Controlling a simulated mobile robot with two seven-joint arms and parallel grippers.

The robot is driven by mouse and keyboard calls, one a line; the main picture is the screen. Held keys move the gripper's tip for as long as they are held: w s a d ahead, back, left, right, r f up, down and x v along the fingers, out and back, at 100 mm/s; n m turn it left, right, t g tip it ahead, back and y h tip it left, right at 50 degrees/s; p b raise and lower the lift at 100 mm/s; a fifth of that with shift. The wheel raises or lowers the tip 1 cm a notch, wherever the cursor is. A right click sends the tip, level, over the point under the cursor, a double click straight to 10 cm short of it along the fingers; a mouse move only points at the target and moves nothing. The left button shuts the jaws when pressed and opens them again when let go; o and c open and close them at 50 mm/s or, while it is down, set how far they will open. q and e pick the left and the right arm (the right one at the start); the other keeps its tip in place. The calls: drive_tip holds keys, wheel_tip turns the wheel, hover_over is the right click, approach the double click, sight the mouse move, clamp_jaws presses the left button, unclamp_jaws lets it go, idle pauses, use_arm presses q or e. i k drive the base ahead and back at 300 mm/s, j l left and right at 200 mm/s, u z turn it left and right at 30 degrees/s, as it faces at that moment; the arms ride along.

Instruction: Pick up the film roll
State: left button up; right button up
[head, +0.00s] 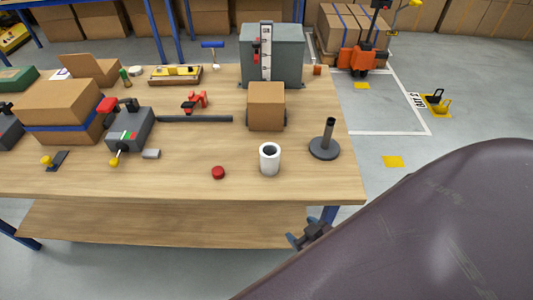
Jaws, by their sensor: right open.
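The film roll (269,160), a short white cylinder with a dark hole in its top, stands upright near the front edge of the wooden table (190,182), right of the middle. My right gripper (298,240) shows small and dark below the table's front edge, near a blue table leg. It is open, apart from the roll and lower than it. My right arm covers the lower right and hides part of the floor. My left gripper is not in view.
A black post on a round base (325,148) stands right of the roll, and a red button-like disc (218,172) lies left of it. A cardboard box (266,106) is behind. A grey tool with a red part (130,128) stands further left. The front strip is mostly clear.

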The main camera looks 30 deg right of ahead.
sight(269, 152)
drive_tip(key=z, duration=1.5)
